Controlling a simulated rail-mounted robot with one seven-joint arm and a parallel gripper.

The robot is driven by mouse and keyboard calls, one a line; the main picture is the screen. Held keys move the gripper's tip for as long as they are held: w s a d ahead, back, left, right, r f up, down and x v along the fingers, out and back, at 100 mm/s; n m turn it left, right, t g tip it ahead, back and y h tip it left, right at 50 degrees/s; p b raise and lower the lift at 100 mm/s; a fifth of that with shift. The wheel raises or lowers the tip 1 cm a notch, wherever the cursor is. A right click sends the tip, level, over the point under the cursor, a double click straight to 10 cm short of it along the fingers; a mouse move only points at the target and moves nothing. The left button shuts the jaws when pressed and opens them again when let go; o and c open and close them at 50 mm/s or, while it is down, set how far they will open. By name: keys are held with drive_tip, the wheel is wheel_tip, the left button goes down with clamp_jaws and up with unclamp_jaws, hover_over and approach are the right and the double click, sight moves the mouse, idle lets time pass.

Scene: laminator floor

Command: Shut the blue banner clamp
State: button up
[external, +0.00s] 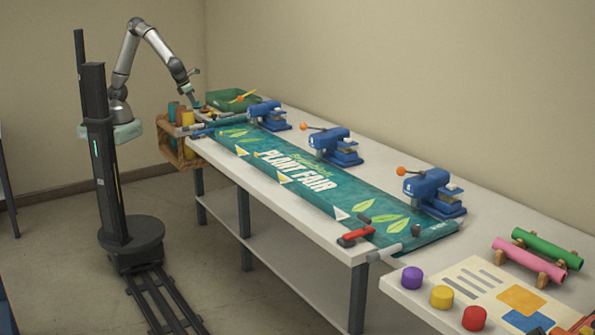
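The green "PLANT FAIR" banner (300,178) lies along the long white table. At its far left end a small blue clamp (203,132) sits by the table edge, next to a grey bar (226,122). It is too small to tell how far its lever is open. A similar red clamp (356,237) is at the banner's near end, beside another grey bar (395,248). My gripper (196,104) points down over the far left end of the table, above and behind the blue clamp. Its fingers are too small to read, and I cannot tell whether it touches anything.
Three blue presses (268,115) with orange knobs line the banner's back edge. A green tray (228,99) holding a yellow tool is behind my gripper. A wooden rack of rolls (178,148) stands at the table's left end. Colored pots (441,296) and tubes (530,258) are at right.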

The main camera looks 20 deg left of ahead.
drive_tip(key=w+d+g+y, duration=0.1)
drive_tip(key=w+n+g+y+b, duration=0.1)
drive_tip(key=g, duration=0.1)
drive_tip(key=shift+w+d+r+y, duration=0.1)
drive_tip(key=shift+w+d+y, duration=0.15)
drive_tip(key=shift+d+y, duration=0.15)
clamp_jaws()
drive_tip(key=g+y, duration=0.1)
drive_tip(key=g, duration=0.3)
hover_over(204, 130)
drive_tip(key=s+a, duration=0.2)
drive_tip(key=s, duration=0.1)
drive_tip(key=x, duration=0.4)
drive_tip(key=w+d+x, duration=0.1)
drive_tip(key=x, duration=0.2)
drive_tip(key=shift+w, duration=0.1)
drive_tip(key=shift+w+d+f+p, duration=0.3)
drive_tip(key=shift+w+d+f, duration=0.15)
drive_tip(key=shift+w, duration=0.15)
drive_tip(key=shift+w+d+f+p, duration=0.25)
drive_tip(key=shift+w+d+f, duration=0.2)
drive_tip(key=shift+w, duration=0.2)
drive_tip(key=shift+w+d+f, duration=0.15)
drive_tip(key=shift+w, duration=0.1)
